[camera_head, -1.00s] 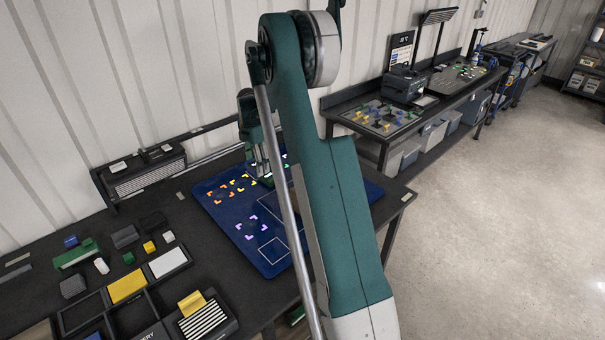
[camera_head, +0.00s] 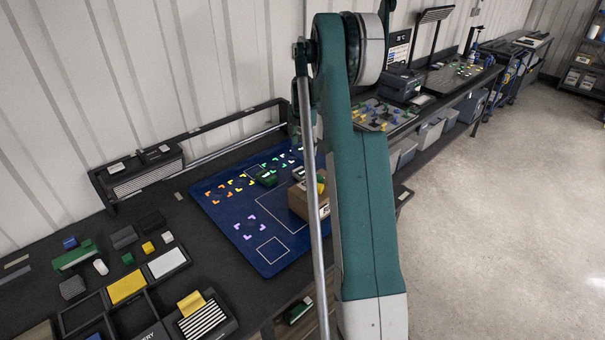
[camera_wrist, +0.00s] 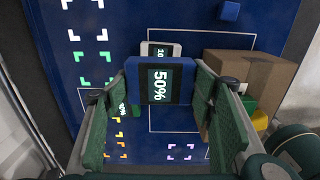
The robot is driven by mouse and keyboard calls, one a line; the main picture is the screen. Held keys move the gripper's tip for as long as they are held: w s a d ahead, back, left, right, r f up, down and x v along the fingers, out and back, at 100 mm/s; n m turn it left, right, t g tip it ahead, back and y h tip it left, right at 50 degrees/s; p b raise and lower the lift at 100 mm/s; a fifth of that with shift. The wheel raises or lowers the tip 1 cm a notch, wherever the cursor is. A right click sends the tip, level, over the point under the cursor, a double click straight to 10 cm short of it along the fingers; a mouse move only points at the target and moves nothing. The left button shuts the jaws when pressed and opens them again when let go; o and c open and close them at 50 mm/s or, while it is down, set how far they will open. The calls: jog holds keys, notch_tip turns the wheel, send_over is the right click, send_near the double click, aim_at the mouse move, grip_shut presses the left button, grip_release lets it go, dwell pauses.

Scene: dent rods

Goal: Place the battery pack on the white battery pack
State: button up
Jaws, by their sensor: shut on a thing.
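My gripper (camera_wrist: 160,90) is shut on a blue battery pack (camera_wrist: 147,68) whose dark display reads 50%; its green fingers press on both sides. The white battery pack (camera_wrist: 174,49), with a partly covered display, lies on the blue mat just beyond the held pack in the wrist view. In the head view a white pack (camera_head: 298,173) shows beside the box. A green battery pack (camera_head: 265,178) lies on the mat; in the wrist view a pack with a display shows partly behind the left finger. In the head view the gripper's fingers are mostly hidden behind my arm.
The blue mat (camera_head: 230,215) has coloured corner marks and white outlines. A small blue cube (camera_wrist: 229,11) lies farther off. Trays and blocks fill the table's left side.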

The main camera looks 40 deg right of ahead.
send_over(302, 172)
jog(key=shift+s+f, duration=0.2)
jog(key=shift+f, duration=2.9)
jog(key=shift+f, duration=1.9)
jog(key=shift+f, duration=0.2)
jog(key=o, duration=1)
jog(key=shift+o, duration=0.2)
jog(key=shift+r, duration=0.2)
notch_tip(302, 172, up, 12)
